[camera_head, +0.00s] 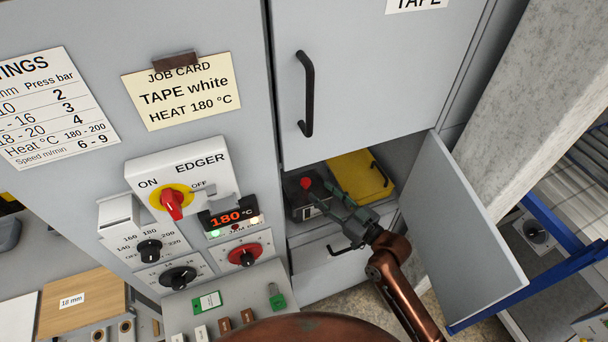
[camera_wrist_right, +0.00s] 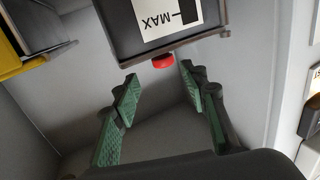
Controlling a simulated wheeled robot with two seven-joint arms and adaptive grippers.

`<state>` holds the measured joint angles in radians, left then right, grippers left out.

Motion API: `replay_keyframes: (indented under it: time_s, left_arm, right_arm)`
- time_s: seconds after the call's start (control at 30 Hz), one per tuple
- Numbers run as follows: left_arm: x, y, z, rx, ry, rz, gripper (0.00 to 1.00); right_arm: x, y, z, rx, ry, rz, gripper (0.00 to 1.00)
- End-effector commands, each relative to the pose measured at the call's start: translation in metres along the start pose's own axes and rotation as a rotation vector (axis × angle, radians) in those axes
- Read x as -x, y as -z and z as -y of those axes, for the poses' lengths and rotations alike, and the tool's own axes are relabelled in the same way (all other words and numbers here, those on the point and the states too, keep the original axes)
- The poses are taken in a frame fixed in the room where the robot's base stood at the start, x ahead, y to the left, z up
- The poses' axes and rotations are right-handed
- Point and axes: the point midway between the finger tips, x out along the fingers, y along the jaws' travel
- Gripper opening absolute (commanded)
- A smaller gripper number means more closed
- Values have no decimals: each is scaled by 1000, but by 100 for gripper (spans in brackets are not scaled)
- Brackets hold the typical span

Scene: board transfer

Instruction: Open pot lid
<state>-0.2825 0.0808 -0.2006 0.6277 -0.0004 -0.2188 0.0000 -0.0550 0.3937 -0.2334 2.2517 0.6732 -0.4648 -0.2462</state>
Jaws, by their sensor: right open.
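The dark grey pot (camera_head: 312,209) stands inside the lower cabinet compartment in the head view. A red knob (camera_head: 305,183) sits on its dark lid, which looks closed. My right gripper (camera_head: 328,188) is open and empty, reaching into the compartment with its fingers pointing toward the knob. In the right wrist view, the open green-padded fingers (camera_wrist_right: 160,72) have the red knob (camera_wrist_right: 163,61) just beyond the gap between their tips. The pot (camera_wrist_right: 125,25) shows upside down there, with a white MAX label. I cannot tell whether a finger touches the knob. My left gripper is not in view.
A yellow container (camera_head: 350,172) with a black handle stands right of the pot. The open cabinet door (camera_head: 460,235) borders the arm on the right. A closed door with a black handle (camera_head: 306,95) is above, and a drawer (camera_head: 325,262) is below. A control panel (camera_head: 180,180) is left.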

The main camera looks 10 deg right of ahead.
Motion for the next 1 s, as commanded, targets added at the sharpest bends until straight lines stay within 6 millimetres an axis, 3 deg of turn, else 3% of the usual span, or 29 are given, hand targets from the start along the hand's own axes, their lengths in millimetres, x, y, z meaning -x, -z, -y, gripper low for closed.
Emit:
replay_keyframes:
  time_s: [0.23,0.43,0.83,1.0]
  left_arm:
    - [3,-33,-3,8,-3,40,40]
    - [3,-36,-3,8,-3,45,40]
    - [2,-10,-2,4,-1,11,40]
    - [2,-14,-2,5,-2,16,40]
  right_arm:
    - [-45,1,6,-1,14,-3,40]
    - [-70,1,6,-1,14,-2,40]
    - [-76,0,5,1,11,0,40]
    - [-76,0,5,1,10,0,29]
